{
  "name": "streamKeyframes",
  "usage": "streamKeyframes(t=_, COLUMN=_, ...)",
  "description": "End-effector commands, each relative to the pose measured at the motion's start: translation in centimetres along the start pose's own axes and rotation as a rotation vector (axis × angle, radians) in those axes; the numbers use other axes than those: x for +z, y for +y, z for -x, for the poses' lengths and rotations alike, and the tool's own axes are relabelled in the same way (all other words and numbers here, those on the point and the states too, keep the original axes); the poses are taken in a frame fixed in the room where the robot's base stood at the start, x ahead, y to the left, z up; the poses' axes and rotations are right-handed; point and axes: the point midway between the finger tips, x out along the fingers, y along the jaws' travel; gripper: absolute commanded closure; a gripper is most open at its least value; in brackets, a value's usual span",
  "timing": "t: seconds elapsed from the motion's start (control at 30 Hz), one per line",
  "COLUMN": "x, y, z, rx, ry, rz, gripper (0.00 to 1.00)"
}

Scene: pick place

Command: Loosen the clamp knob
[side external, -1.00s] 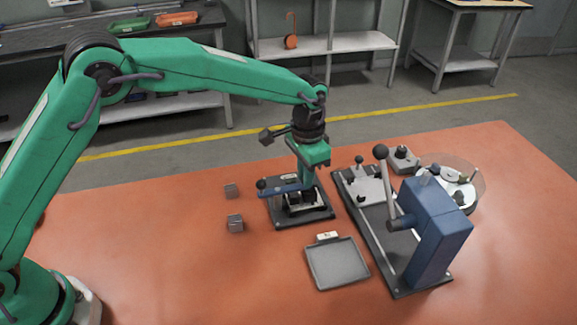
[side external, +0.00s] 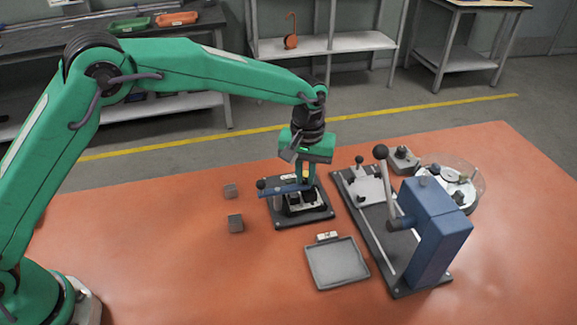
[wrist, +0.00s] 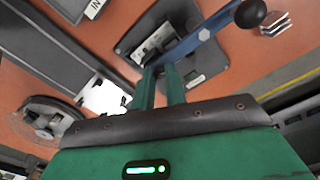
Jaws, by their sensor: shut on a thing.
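The clamp fixture is a dark base plate (side external: 318,214) with a blue bar (side external: 280,190) across it. The bar ends in a black ball (side external: 261,184) at its left. My gripper (side external: 305,183) points down at the bar's right end and is shut on the clamp knob there. The knob is mostly hidden by the fingers. In the wrist view, my two green fingers (wrist: 161,70) meet the near end of the blue bar (wrist: 203,36), and the black ball (wrist: 250,13) is at the far end.
A grey tray (side external: 338,266) is in front. A blue press (side external: 432,230) with an upright lever stands right, beside a round dial (side external: 462,190). The front left tabletop is clear.

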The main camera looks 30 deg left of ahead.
Motion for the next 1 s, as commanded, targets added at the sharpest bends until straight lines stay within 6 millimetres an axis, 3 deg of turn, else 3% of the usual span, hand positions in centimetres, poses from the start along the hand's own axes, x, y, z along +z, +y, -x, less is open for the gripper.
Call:
streamKeyframes(t=0.67, x=0.2, y=-0.09, z=-0.53, rx=-0.007, ry=-0.007, rz=0.08, gripper=1.0)
streamKeyframes(t=0.7, x=0.2, y=-0.09, z=-0.53, rx=-0.007, ry=-0.007, rz=0.08, gripper=0.79)
streamKeyframes(t=0.77, x=0.18, y=-0.09, z=-0.48, rx=-0.006, ry=-0.006, rz=0.08, gripper=0.67)
streamKeyframes(t=1.0, x=0.1, y=-0.04, z=-0.23, rx=-0.003, ry=-0.003, rz=0.08, gripper=0.64)
